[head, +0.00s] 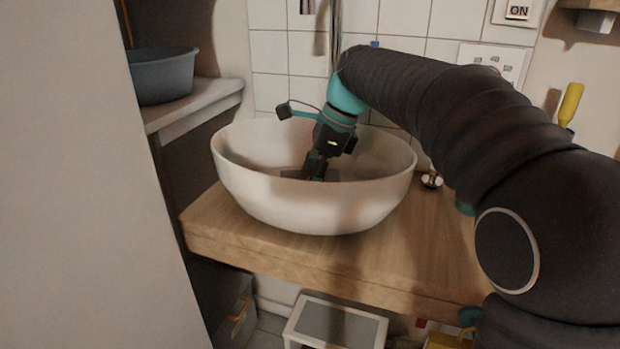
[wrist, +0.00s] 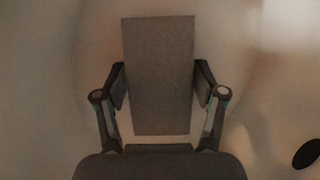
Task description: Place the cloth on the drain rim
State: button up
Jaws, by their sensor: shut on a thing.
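My gripper (head: 315,165) reaches down into the white basin (head: 310,207) in the head view. In the wrist view my gripper (wrist: 160,88) is shut on a grey rectangular cloth (wrist: 158,60), one finger at each side edge. The cloth looks flat and extends beyond the fingertips. In the head view a dark part of the cloth (head: 345,174) shows beside the gripper, just above the basin's front wall, which hides the rest. A dark oval, probably the drain (wrist: 307,153), is at the right edge of the wrist view, apart from the cloth. Its rim cannot be made out.
The basin stands on a wooden counter (head: 230,232). A metal tap pipe (head: 335,30) rises behind it. A small metal and dark item (head: 431,180) is right of the basin. A blue-grey tub (head: 163,77) sits on the left shelf. A pale panel (head: 75,200) blocks the left.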

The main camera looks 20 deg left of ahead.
jog(key=o, duration=1.1)
jog(key=v, duration=1.2)
jog(key=shift+r+p, duration=0.15)
jog(key=shift+p, duration=0.15)
